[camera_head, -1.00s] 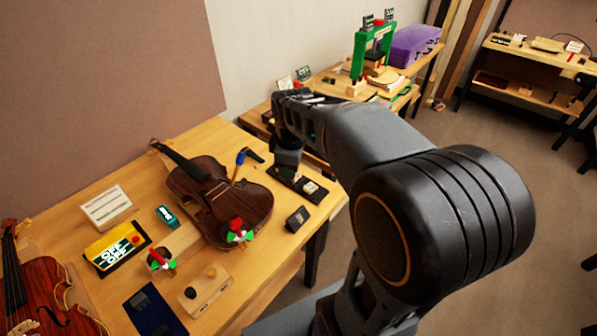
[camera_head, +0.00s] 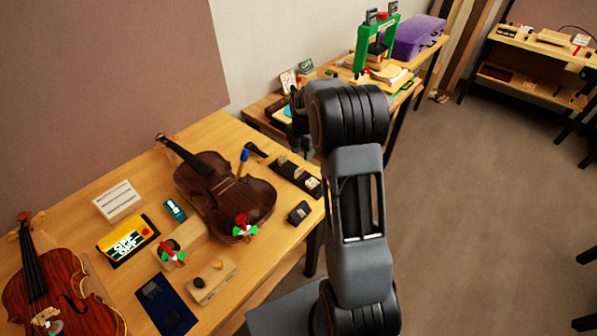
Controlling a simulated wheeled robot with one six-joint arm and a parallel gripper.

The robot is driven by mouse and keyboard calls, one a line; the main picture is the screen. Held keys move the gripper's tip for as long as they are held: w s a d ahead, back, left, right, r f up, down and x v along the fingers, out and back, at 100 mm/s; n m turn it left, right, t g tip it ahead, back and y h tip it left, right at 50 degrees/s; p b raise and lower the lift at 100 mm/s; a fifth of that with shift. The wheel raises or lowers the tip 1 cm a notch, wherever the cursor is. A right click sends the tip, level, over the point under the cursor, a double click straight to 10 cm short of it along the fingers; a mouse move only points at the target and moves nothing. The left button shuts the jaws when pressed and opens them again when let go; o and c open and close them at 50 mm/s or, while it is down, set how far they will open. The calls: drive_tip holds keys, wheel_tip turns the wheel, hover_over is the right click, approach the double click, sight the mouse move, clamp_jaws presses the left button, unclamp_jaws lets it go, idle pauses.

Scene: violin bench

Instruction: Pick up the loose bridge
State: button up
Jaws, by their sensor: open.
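A black tray (camera_head: 292,181) lies at the right end of the bench with a few small pale pieces on it. One of these pale pieces (camera_head: 312,183) sits near the tray's front end; they are too small for me to tell which is the loose bridge. A dark brown violin (camera_head: 222,196) lies to the left of the tray. My gripper (camera_head: 297,138) is beyond the tray's back end, partly hidden behind my own arm. It is open, and I see nothing held in it.
A blue-handled tool (camera_head: 244,156) stands at the violin. A small black block (camera_head: 299,212) lies right of it. A wooden block (camera_head: 213,279), a dark blue mat (camera_head: 165,306) and a reddish violin (camera_head: 62,290) are nearer. A green press (camera_head: 375,45) stands on the bench behind.

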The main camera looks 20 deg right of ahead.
sight(299, 172)
drive_tip(key=shift+f+p, duration=0.85)
drive_tip(key=shift+f, duration=2.85)
clamp_jaws()
